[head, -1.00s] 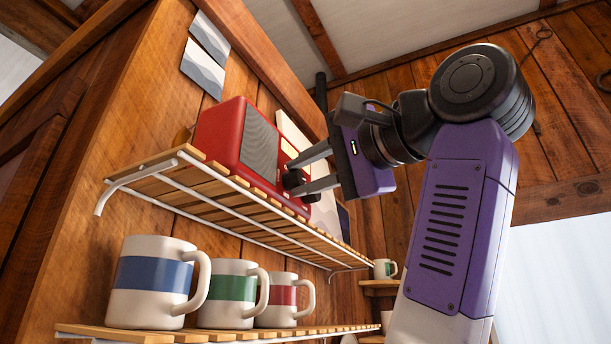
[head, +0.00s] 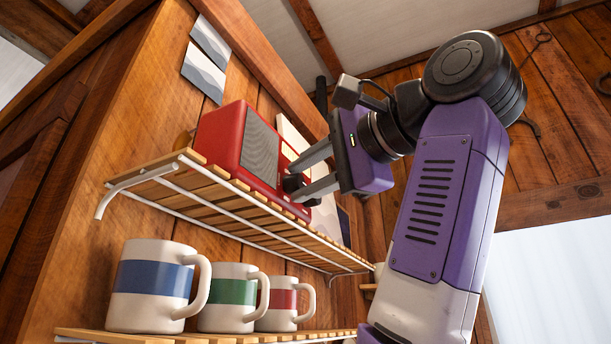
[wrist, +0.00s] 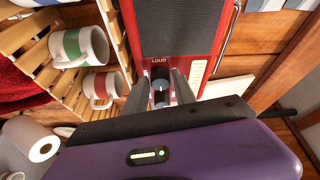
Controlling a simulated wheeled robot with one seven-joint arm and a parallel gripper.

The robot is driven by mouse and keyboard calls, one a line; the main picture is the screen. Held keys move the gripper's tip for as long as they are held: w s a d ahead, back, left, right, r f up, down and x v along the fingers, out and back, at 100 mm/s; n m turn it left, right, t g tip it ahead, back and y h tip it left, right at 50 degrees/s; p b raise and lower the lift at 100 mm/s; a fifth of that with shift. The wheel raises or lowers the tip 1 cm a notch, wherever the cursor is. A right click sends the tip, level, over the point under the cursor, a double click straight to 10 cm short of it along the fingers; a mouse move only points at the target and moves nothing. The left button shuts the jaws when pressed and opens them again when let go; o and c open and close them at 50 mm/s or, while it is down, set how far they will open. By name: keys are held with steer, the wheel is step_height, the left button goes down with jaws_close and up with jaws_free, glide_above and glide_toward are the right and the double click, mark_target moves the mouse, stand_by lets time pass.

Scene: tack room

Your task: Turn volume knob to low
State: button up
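A red radio (head: 226,142) with a grey speaker grille stands on the upper slatted shelf. Its front also shows in the wrist view (wrist: 179,31), with the word LOUD above a dark volume knob (wrist: 160,88). My gripper (wrist: 160,80) points at the radio front, one finger on each side of the knob. The fingers look closed against its sides, though the contact itself is hard to see. In the head view the knob (head: 293,183) shows dark between the fingertips of my gripper (head: 294,182). The knob's pointer setting is too small to read.
The upper slatted shelf (head: 225,215) has a white wire frame just under the radio. Mugs with blue (head: 155,285), green (head: 233,297) and red (head: 285,303) bands stand on the shelf below. Wooden walls surround the shelves. A paper roll (wrist: 38,147) shows in the wrist view.

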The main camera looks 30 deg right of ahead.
steer(key=shift+o, duration=1.1)
steer(key=b+v, duration=0.1)
steer(key=b, duration=0.1)
steer(key=b+v, duration=0.1)
steer(key=b, duration=0.2)
steer(key=shift+s+d+f, duration=0.15)
steer(key=shift+s+f, duration=0.15)
steer(key=shift+s, duration=0.1)
steer(key=b+v, duration=0.2)
steer(key=v, duration=0.3)
steer(key=shift+r+b, duration=0.3)
steer(key=shift+b, duration=0.1)
